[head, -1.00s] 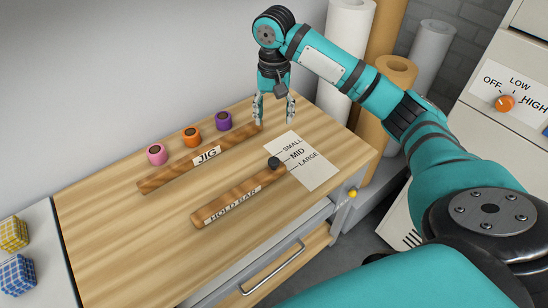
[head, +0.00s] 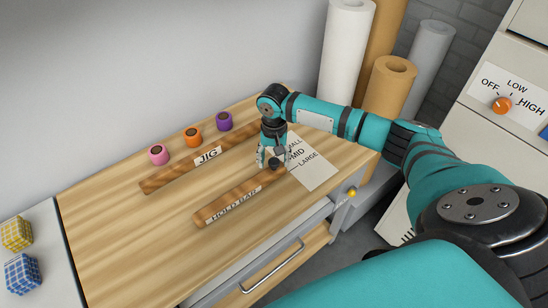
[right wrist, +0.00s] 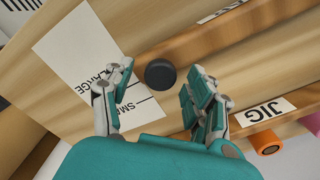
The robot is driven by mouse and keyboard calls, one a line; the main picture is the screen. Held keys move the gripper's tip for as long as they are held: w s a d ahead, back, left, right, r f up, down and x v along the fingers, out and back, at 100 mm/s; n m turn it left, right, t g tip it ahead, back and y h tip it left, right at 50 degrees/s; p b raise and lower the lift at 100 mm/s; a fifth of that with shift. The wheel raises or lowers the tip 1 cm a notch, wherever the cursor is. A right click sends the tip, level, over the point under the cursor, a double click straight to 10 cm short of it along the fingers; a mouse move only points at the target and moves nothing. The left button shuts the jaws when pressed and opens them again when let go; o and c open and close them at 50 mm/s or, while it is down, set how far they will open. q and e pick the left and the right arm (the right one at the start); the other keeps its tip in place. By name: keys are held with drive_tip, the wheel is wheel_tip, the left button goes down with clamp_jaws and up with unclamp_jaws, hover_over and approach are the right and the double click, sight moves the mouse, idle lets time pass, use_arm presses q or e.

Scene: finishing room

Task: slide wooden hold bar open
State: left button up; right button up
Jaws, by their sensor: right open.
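The wooden hold bar (head: 246,192) lies on the bench top, its labelled end toward the front left. A black round knob (head: 275,163) sits at its far right end, beside the white size card (head: 318,172) with SMALL, MID and LARGE. My right gripper (head: 274,165) is open, pointing down over the knob. In the right wrist view the knob (right wrist: 160,74) shows between the two spread fingers, with no visible grip on it. The card (right wrist: 85,60) is beside the left finger there, which hides part of its print. My left gripper is not in view.
The wooden JIG bar (head: 175,175) lies behind, parallel to the hold bar. Pink (head: 159,154), orange (head: 192,137) and purple (head: 224,121) cylinders stand along the back. Tall rolls (head: 390,85) stand at the right.

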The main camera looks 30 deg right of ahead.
drive_tip(key=shift+f, duration=0.15)
drive_tip(key=shift+c, duration=0.4)
clamp_jaws()
